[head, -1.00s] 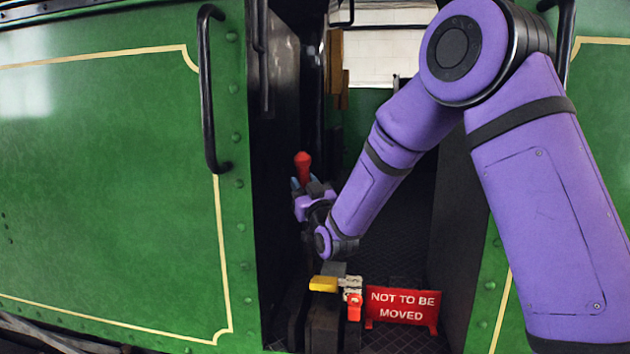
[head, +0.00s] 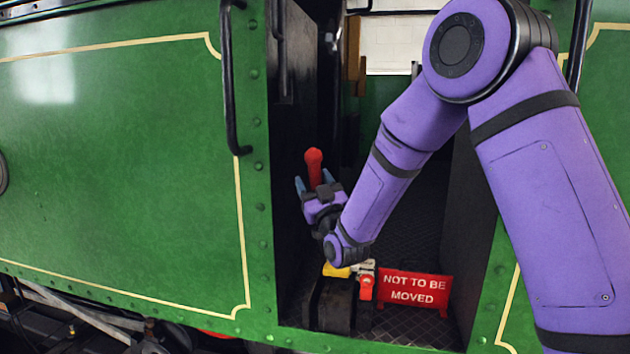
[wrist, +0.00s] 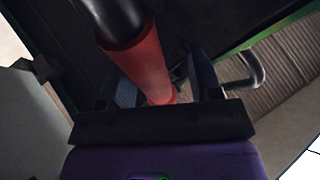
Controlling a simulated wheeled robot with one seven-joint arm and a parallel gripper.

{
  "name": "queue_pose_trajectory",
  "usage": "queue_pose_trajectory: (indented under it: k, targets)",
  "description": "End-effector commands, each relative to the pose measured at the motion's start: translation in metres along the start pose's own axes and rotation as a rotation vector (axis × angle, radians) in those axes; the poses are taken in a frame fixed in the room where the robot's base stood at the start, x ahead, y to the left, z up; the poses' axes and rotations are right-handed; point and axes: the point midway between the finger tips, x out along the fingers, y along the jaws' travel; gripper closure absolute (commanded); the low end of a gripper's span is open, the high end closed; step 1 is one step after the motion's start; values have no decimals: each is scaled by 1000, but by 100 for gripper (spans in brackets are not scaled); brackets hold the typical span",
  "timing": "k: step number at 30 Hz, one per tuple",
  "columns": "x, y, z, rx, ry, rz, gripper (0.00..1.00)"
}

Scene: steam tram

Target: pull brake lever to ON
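The brake lever shows as a red handle (head: 314,166) standing nearly upright inside the dark cab doorway. In the wrist view the red handle (wrist: 142,66) runs down from a black part toward my gripper's palm. My gripper (head: 314,184) is at the handle's lower part, with its blue fingers apart on either side. In the wrist view the gripper (wrist: 164,85) is open, with the handle's end between the fingers and a gap on the right. I cannot tell whether the left finger touches it. The lever's base and any ON marking are hidden.
A red "NOT TO BE MOVED" sign (head: 414,291) stands on the cab floor. A yellow piece (head: 336,271) and a small red piece (head: 366,286) sit below my wrist. Green cab panels (head: 120,170) with black handrails (head: 230,80) flank the doorway.

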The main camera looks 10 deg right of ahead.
Motion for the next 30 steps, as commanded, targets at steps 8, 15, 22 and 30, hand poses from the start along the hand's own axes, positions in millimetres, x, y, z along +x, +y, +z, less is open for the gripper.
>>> queue_pose_trajectory:
  k: [8, 15, 22, 30]
  targets:
    - [0, 3, 0, -2, 1, 5, 42]
    - [-26, 3, 0, -2, -1, 5, 42]
    - [-70, 2, 0, -2, -2, 3, 42]
    - [-103, 1, 0, -2, -1, 3, 42]
